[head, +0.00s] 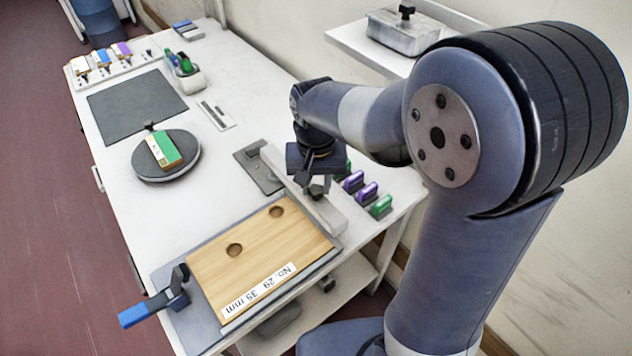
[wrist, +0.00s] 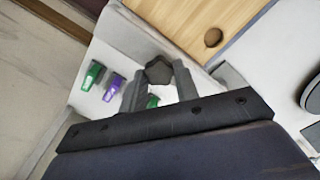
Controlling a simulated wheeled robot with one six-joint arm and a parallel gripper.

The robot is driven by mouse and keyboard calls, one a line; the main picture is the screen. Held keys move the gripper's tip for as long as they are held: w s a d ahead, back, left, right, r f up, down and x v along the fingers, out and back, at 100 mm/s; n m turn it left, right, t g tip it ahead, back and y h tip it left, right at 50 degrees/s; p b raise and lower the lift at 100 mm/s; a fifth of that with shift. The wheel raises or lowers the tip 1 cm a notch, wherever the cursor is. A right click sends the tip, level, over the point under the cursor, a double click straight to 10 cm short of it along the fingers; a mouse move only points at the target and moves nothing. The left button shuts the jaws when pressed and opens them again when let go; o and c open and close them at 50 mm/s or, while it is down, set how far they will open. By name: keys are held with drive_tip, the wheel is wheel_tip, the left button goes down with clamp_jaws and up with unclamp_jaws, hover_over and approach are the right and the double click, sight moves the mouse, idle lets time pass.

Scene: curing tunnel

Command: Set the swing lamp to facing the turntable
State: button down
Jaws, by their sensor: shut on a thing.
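The swing lamp appears to be the long pale grey bar (head: 322,212) beside the wooden board, running from a dark plate towards the table's right side. My gripper (head: 314,181) is above the bar, pointing down. In the wrist view my gripper (wrist: 160,82) has its two grey fingers closed around a dark knob (wrist: 159,69). The knob's join to the bar is hidden. The turntable (head: 151,174) is a round dark disc left of the bar, with a green and wood block (head: 164,149) on it. Its edge shows at the right of the wrist view (wrist: 311,97).
The wooden board (head: 225,270) with two holes lies in front of the bar, with a blue-handled clamp (head: 150,306) at its left. Green and purple pieces (head: 366,192) stand right of my gripper. A dark mat (head: 137,106) lies farther back. A shelf with a metal box (head: 402,34) is behind.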

drive_tip(key=shift+a, duration=0.1)
drive_tip(key=s+a+m+p, duration=0.2)
drive_tip(key=s+a+m, duration=0.1)
drive_tip(key=a+m, duration=0.8)
drive_tip(key=w+a+m+p, duration=0.2)
drive_tip(key=w+a+m, duration=0.5)
drive_tip(key=a, duration=0.6)
drive_tip(key=shift+w+p, duration=0.35)
drive_tip(key=shift+p, duration=0.05)
drive_tip(key=c, duration=1.1)
unclamp_jaws()
